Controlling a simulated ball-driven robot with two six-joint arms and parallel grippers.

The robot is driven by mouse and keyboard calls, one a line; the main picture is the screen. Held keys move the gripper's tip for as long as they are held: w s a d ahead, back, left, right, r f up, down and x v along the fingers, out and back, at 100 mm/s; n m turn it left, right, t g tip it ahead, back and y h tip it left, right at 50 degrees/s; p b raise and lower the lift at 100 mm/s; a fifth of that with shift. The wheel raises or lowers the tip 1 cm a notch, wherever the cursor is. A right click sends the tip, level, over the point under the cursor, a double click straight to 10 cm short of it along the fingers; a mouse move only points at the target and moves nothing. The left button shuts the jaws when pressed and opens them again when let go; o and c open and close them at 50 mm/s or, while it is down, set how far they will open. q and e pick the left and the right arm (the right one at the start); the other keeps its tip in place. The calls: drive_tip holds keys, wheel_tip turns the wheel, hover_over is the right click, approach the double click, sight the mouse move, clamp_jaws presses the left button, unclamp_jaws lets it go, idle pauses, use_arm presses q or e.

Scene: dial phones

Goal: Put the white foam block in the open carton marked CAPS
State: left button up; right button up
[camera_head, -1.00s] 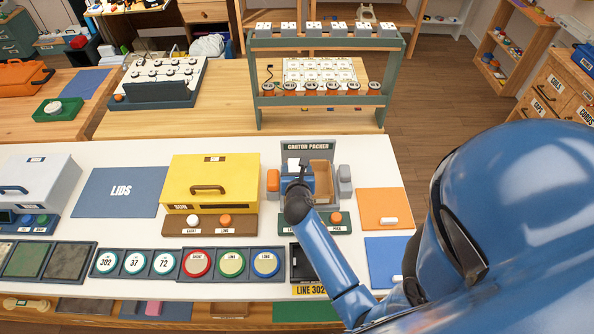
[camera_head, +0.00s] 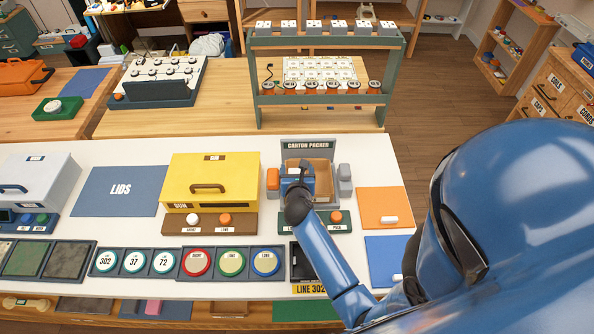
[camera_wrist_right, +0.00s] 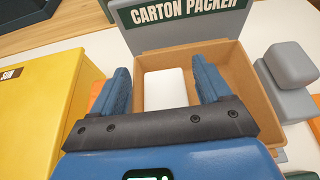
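The white foam block (camera_wrist_right: 165,88) shows in the right wrist view inside the open brown carton (camera_wrist_right: 232,72), near its left side. My right gripper (camera_head: 297,169) is over the carton in the head view, and its arm hides part of it. In the wrist view its two blue fingers stand apart on either side of the block, with a visible gap at each side. The carton sits in front of a sign reading CARTON PACKER (camera_head: 308,145). No CAPS marking on the carton is readable. My left gripper is not in view.
A yellow bin (camera_head: 210,180) stands left of the carton. Grey rounded pieces (camera_head: 344,178) stand close on its right. Orange (camera_head: 375,202) and blue (camera_head: 375,250) mats lie to the right, each with a small white piece. A blue LIDS mat (camera_head: 120,205) is clear.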

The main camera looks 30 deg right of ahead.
drive_tip(key=shift+o, duration=0.7)
drive_tip(key=shift+r, duration=0.5)
drive_tip(key=shift+s+a+r, duration=0.15)
drive_tip(key=shift+r, duration=0.05)
drive_tip(key=s+a+r+m+t+y, duration=0.2)
drive_tip(key=s+a+m+y, duration=0.1)
drive_tip(key=s+a+m, duration=0.5)
drive_tip(key=s+a+r+m+t+y, duration=0.1)
drive_tip(key=s+a+m+y, duration=0.25)
drive_tip(key=s+m, duration=0.55)
drive_tip(key=s+r+m+t, duration=0.3)
drive_tip(key=s+r+m, duration=0.4)
drive_tip(key=m, duration=0.5)
drive_tip(key=shift+s+a+m, duration=0.35)
drive_tip(key=shift+s+m, duration=0.05)
drive_tip(key=shift+s, duration=1)
